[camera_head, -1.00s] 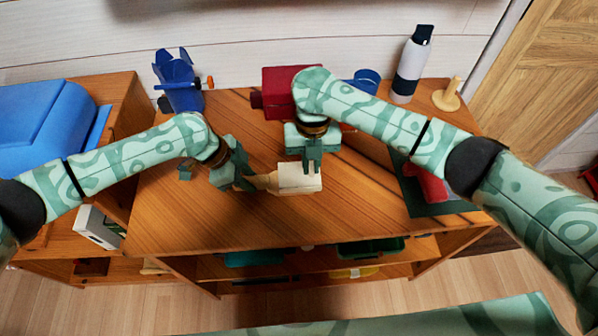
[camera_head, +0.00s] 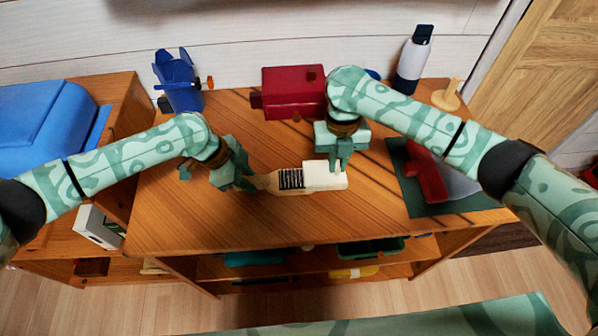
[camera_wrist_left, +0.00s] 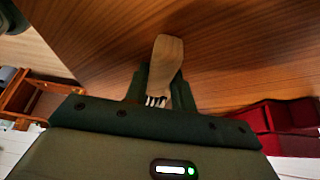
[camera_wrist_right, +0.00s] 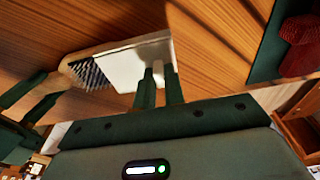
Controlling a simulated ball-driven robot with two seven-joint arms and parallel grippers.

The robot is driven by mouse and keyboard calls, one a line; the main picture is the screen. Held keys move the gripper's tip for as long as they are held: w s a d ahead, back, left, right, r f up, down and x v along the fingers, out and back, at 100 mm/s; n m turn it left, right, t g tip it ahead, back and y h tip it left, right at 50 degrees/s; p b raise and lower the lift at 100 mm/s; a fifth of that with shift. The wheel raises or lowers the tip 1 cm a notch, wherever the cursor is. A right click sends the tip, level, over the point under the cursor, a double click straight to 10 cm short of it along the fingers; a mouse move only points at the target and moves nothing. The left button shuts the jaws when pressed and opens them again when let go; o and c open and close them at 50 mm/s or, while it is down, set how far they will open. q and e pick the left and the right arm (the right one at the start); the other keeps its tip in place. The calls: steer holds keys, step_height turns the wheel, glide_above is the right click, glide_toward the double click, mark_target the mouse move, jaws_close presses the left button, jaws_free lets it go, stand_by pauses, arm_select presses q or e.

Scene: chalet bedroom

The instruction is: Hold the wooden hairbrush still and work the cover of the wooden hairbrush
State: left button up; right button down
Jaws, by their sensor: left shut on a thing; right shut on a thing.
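The wooden hairbrush (camera_head: 292,191) lies on the table with dark bristles showing at its middle. Its pale cover (camera_head: 325,174) sits to the right, partly off the bristles. My left gripper (camera_head: 252,183) is shut on the handle end of the hairbrush; the left wrist view shows the wooden handle (camera_wrist_left: 166,62) between the fingers. My right gripper (camera_head: 338,170) is shut on the cover; in the right wrist view the cover (camera_wrist_right: 122,66) reaches from the fingers to the exposed bristles (camera_wrist_right: 88,73). The part of the brush inside the cover is hidden.
A red box-like object (camera_head: 293,95) and a blue object (camera_head: 180,82) stand at the back. A bottle (camera_head: 411,62) and a wooden stand (camera_head: 449,95) are at the back right. A dark green mat (camera_head: 408,160) with a red-handled thing lies right. The table front is clear.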

steer(key=shift+d, duration=1.6)
steer(key=c, duration=1.4)
jaws_free()
steer(key=shift+d, duration=0.15)
steer(key=shift+c, duration=0.2)
arm_select(q)
steer(key=o, duration=1)
arm_select(e)
steer(key=r, duration=0.6)
steer(key=shift+w, duration=0.4)
